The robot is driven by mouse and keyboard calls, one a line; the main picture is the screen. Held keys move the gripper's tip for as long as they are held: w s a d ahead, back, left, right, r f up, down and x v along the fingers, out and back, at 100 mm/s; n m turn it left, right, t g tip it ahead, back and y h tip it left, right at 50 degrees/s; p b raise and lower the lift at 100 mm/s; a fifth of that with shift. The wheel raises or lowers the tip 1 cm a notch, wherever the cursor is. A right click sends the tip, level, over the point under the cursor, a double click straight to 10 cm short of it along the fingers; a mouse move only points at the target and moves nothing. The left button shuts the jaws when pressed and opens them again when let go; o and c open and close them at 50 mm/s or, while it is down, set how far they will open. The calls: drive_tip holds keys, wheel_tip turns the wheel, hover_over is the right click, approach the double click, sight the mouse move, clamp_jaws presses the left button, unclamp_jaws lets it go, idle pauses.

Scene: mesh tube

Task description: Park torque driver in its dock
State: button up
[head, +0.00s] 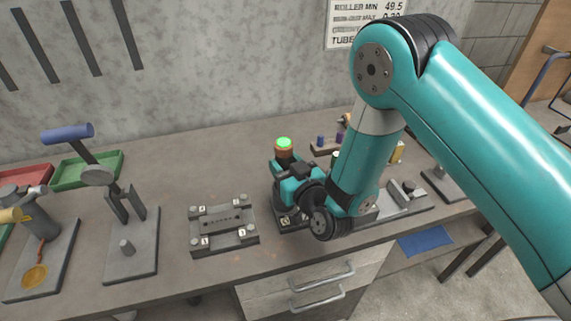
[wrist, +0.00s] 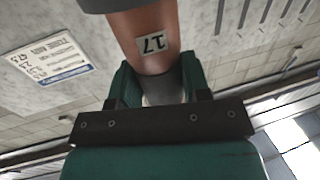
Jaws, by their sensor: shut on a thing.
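My gripper (wrist: 158,78) is shut on a copper-coloured cylinder (wrist: 148,22), taken to be the torque driver. It carries a white label reading 17, upside down in the wrist view, and a grey part shows at its far end. In the head view my gripper (head: 288,178) is low over the middle of the bench, partly hidden by my wrist. A copper-coloured band under a glowing green top (head: 284,144) shows just behind it. The driver's lower end is hidden there. I cannot tell for sure which stand is the dock.
A grey fixture plate (head: 223,226) with numbered corners lies left of my gripper. Further left are a forked stand (head: 130,245) with a blue-handled tool (head: 68,132) and a green tray (head: 86,168). Another grey fixture (head: 405,198) stands right. Bare bench shows behind the plate.

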drive_tip(key=shift+f+b, duration=0.7)
drive_tip(key=shift+f, duration=0.05)
idle(0.7)
drive_tip(key=o, duration=1.1)
drive_tip(key=shift+f, duration=0.1)
